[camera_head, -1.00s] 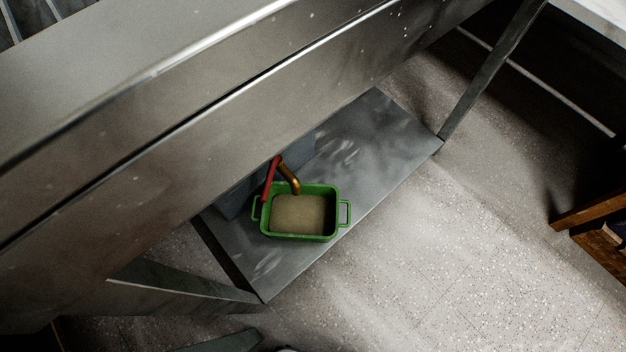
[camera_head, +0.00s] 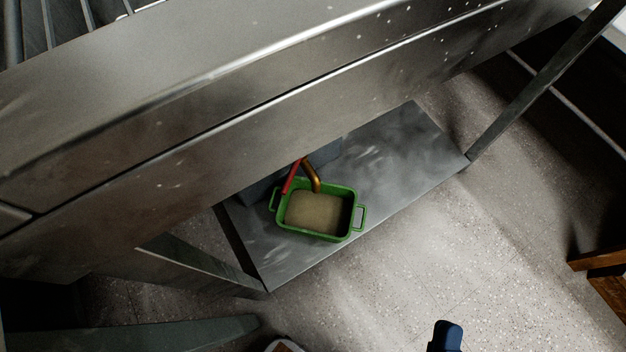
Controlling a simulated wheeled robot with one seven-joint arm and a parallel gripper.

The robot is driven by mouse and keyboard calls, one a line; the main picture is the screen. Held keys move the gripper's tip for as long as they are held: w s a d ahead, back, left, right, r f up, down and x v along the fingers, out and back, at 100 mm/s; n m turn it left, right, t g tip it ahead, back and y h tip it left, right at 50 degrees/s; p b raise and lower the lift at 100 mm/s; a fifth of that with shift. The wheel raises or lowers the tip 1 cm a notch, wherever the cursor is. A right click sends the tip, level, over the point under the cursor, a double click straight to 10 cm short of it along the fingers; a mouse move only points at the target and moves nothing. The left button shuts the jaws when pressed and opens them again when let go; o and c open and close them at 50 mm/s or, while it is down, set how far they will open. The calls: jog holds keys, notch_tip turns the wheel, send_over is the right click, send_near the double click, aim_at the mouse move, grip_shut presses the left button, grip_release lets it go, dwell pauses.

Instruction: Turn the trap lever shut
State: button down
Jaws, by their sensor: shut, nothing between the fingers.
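The red trap lever (camera_head: 291,179) slants down from beside the upper end of a short brass pipe (camera_head: 314,180). The bent pipe comes out of a blue-grey box (camera_head: 262,190) under the steel counter. Its lower end is over the back edge of a green two-handled tub (camera_head: 360,217), which holds murky tan stuff. The lever's lower end is close to the tub's back left rim; I cannot tell if they touch. My gripper is not seen for certain in this view.
The tub stands on a low metal shelf (camera_head: 400,150) under the steel counter (camera_head: 200,110), whose front edge overhangs the box. Slanted metal legs (camera_head: 545,85) flank the shelf. A dark blue object (camera_head: 447,336) shows at the bottom edge. Wooden furniture (camera_head: 598,262) is at right. Speckled floor between is clear.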

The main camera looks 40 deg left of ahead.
jog(key=w+a+f+n+g+y, duration=0.35)
jog(key=w+a+n+y, duration=0.35)
jog(key=n, duration=0.6)
jog(key=n+g+y+p, duration=0.1)
jog(key=n+g+p, duration=0.1)
jog(key=n+g, duration=2.1)
send_near(293, 173)
jog(key=s+a+n+t+b, duration=0.3)
jog(key=s+a+n, duration=0.1)
jog(key=s+a, duration=0.1)
jog(key=shift+s+f, duration=0.15)
jog(key=shift+f, duration=0.2)
jog(key=shift+s+a+t, duration=0.1)
jog(key=shift+a+t, duration=0.05)
jog(key=shift+t, duration=0.3)
